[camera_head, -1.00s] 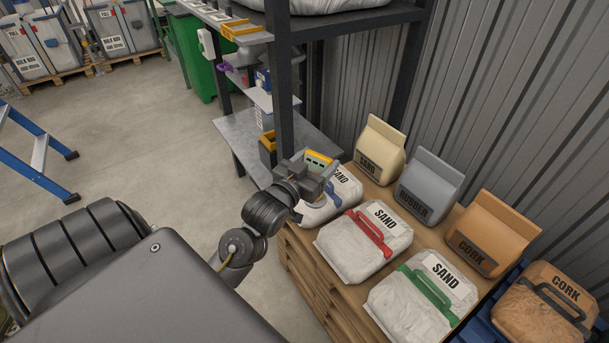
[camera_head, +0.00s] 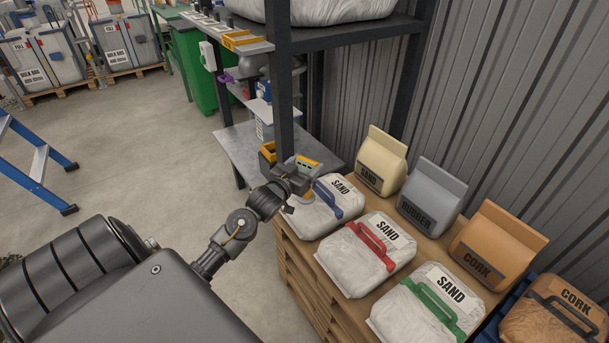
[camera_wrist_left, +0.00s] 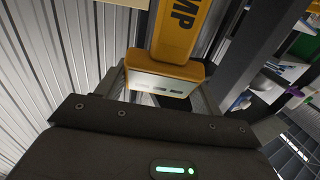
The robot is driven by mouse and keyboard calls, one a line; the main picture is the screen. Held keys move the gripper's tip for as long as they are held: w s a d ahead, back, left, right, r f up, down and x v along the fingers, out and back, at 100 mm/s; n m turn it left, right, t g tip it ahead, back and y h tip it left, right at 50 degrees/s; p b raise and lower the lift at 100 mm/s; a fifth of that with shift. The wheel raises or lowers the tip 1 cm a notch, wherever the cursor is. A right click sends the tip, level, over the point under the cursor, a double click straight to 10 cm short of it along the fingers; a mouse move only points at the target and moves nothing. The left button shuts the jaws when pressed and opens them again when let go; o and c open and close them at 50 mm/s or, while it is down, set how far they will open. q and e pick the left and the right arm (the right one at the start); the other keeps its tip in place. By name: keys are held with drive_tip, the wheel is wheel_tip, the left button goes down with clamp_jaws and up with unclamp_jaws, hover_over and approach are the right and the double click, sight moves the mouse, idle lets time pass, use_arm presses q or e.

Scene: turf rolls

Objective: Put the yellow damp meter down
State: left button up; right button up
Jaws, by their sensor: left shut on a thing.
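The yellow damp meter (camera_head: 309,163) is in my left gripper (camera_head: 300,174), at the far left end of the row of sand bags. In the left wrist view the meter (camera_wrist_left: 178,32) is a yellow body with the letters "MP" and a wider, pale-faced end with small dark marks. My left gripper (camera_wrist_left: 163,92) is shut on it; the fingertips are mostly hidden by the meter and the wrist housing. I cannot tell whether the meter touches anything beneath it. My right gripper is not in view.
The sand bag with a blue handle (camera_head: 325,212) lies just right of the gripper. A dark upright post (camera_head: 284,100) stands close by. Open floor (camera_head: 140,150) is to the left.

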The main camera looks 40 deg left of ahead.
use_arm(q)
drive_tip(key=shift+w+a+f, duration=0.2)
drive_tip(key=shift+w+f, duration=0.05)
drive_tip(key=shift+f, duration=0.05)
drive_tip(key=shift+a+f, duration=0.1)
drive_tip(key=shift+f, duration=1.65)
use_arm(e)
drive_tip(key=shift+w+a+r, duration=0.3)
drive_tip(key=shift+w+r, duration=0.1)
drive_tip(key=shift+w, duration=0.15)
use_arm(q)
drive_tip(key=shift+f, duration=0.1)
drive_tip(key=o, duration=1.5)
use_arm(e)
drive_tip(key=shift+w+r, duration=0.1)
use_arm(q)
drive_tip(key=shift+o, duration=0.2)
drive_tip(key=shift+s, duration=0.1)
drive_tip(key=s+d, duration=0.1)
drive_tip(key=s, duration=1)
drive_tip(key=shift+s, duration=0.35)
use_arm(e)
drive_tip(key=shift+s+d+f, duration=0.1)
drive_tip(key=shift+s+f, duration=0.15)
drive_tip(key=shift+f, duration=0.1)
